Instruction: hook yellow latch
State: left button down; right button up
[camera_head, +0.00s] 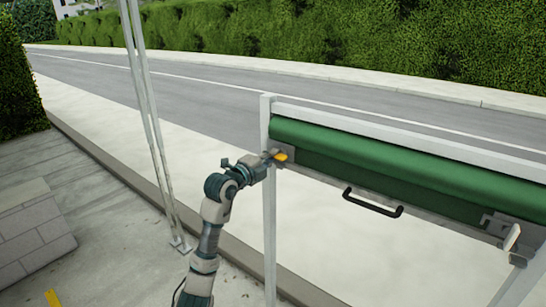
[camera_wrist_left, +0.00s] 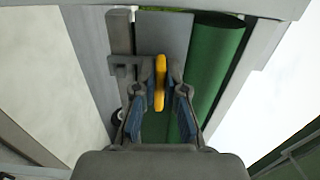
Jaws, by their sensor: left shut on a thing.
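The yellow latch (camera_head: 281,156) is at the left end of the green roll, by the left white post in the head view. In the left wrist view the yellow latch (camera_wrist_left: 159,82) stands lengthwise between the two fingers of my left gripper (camera_wrist_left: 159,95). My left gripper (camera_head: 268,158) is shut on the latch, its fingers on both sides of it. A grey metal bracket (camera_wrist_left: 122,68) is just left of the latch in the wrist view. Whether the latch is hooked on anything I cannot tell. My right gripper is not in view.
The green roll (camera_head: 390,165) runs right under a white top rail (camera_head: 400,125). A black handle (camera_head: 372,202) hangs below it. A pale lever (camera_head: 512,237) is at the right end. A thin white pole (camera_head: 152,120) stands left of my arm.

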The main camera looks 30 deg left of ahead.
pick_arm(q)
jog(key=shift+f, duration=0.4)
jog(key=c, duration=1.2)
grip_release()
jog(key=shift+c, duration=0.2)
jog(key=shift+a+r, duration=0.1)
jog(key=shift+a, duration=0.25)
jog(key=shift+s, duration=0.15)
jog(key=s+a, duration=0.1)
jog(key=s, duration=1)
jog(key=shift+s, duration=0.35)
